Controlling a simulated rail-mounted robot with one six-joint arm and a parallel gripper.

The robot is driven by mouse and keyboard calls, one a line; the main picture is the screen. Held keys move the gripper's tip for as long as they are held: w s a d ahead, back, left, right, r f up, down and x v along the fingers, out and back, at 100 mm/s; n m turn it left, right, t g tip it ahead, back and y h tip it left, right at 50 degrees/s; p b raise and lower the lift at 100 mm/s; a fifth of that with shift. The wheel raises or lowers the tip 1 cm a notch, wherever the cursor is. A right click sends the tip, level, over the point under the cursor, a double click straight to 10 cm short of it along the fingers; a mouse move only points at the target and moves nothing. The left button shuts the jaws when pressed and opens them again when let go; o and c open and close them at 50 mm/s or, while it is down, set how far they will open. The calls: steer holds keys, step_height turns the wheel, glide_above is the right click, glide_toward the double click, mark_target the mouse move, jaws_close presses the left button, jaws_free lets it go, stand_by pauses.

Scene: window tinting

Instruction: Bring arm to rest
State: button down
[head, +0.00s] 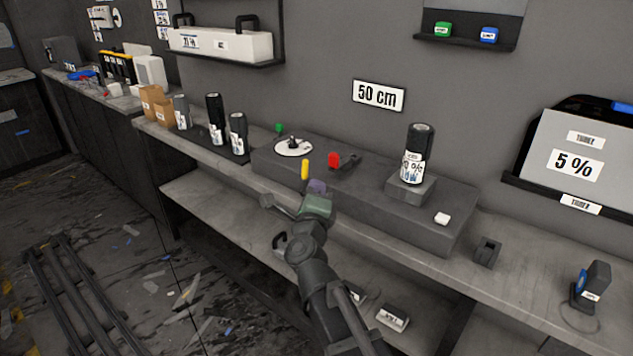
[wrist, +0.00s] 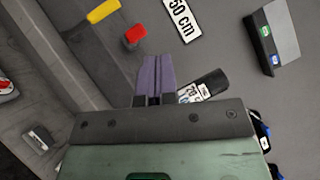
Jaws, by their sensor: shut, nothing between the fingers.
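My gripper (wrist: 154,80) shows in the wrist view as two purple fingers pressed together with nothing between them. In the head view my gripper (head: 316,187) is in front of the raised grey block (head: 400,205) on the workbench, near a yellow upright piece (head: 305,169). My arm reaches up from the bottom middle of the head view. The yellow piece also shows in the wrist view (wrist: 103,11), left of the fingers, with a red piece (wrist: 135,35) closer to them.
A black roll (head: 418,150) stands on a small grey stand at the block's right. Several black rolls (head: 215,118) stand on the bench to the left. A white disc (head: 293,147), a red-handled tool (head: 336,160) and a white piece (head: 441,218) lie on the block. A shelf (head: 215,205) runs below.

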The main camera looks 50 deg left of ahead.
stand_by(0.3)
steer(key=s+a+f+n+g+y, duration=0.2)
steer(key=s+f+n+g, duration=0.5)
steer(key=n+g, duration=0.55)
steer(key=w+d+f+n+g+h, duration=0.15)
steer(key=w+d+f+h, duration=0.3)
steer(key=d, duration=0.95)
steer(key=w+d+f+n+h, duration=0.3)
steer(key=d+f+h, duration=0.15)
steer(key=d, duration=1.05)
steer(key=w+d+f+n+g+h, duration=0.15)
steer(key=w+d+f+h, duration=0.3)
steer(key=d, duration=0.95)
steer(key=d+m+h, duration=0.2)
steer(key=d+m, duration=0.3)
steer(key=d, duration=1.9)
step_height(320, 180, up, 13)
steer(key=p, duration=1.3)
steer(key=shift+s, duration=0.3)
